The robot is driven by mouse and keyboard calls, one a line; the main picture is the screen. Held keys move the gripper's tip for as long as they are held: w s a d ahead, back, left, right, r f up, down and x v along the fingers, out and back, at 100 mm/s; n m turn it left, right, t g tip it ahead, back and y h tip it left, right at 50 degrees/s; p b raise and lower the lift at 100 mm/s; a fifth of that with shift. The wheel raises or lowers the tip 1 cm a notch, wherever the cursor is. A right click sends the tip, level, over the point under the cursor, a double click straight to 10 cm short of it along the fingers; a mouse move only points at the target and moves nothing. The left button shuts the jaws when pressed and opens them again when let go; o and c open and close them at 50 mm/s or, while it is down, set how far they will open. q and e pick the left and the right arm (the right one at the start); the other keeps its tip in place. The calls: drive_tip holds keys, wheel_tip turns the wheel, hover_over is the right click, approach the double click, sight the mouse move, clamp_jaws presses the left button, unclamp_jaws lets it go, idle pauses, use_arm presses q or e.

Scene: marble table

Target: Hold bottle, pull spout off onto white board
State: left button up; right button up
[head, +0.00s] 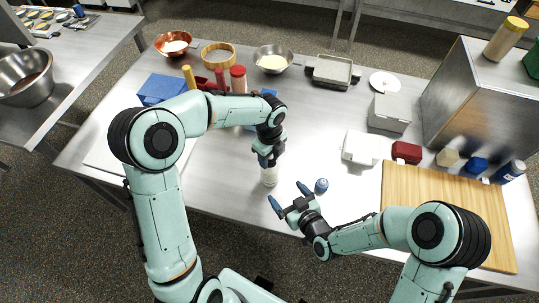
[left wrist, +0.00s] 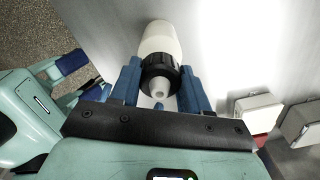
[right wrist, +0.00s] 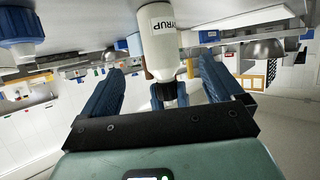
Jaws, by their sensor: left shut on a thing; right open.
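A white bottle (head: 269,177) stands upright on the steel table near its front edge; its label in the right wrist view (right wrist: 160,38) ends in "YRUP". My left gripper (head: 268,158) is shut around its upper part from above. In the left wrist view the bottle (left wrist: 160,38) has a black collar (left wrist: 160,68) and a pale spout (left wrist: 160,87) between the blue fingers. My right gripper (head: 288,198) is open and empty, low in front of the bottle and slightly right of it, fingers apart from it. The white board (head: 98,156) lies at the table's left, partly hidden by my left arm.
A wooden board (head: 425,190), white box (head: 361,148) and red box (head: 406,152) are to the right. Bowls and a blue box (head: 160,89) are at the back.

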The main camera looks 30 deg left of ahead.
sight(275, 179)
drive_tip(key=x, duration=1.1)
drive_tip(key=shift+w+a+f, duration=0.2)
drive_tip(key=shift+w+a, duration=0.05)
drive_tip(key=c, duration=1.4)
drive_tip(key=o, duration=1.4)
drive_tip(key=shift+d, duration=0.1)
drive_tip(key=shift+v, duration=0.85)
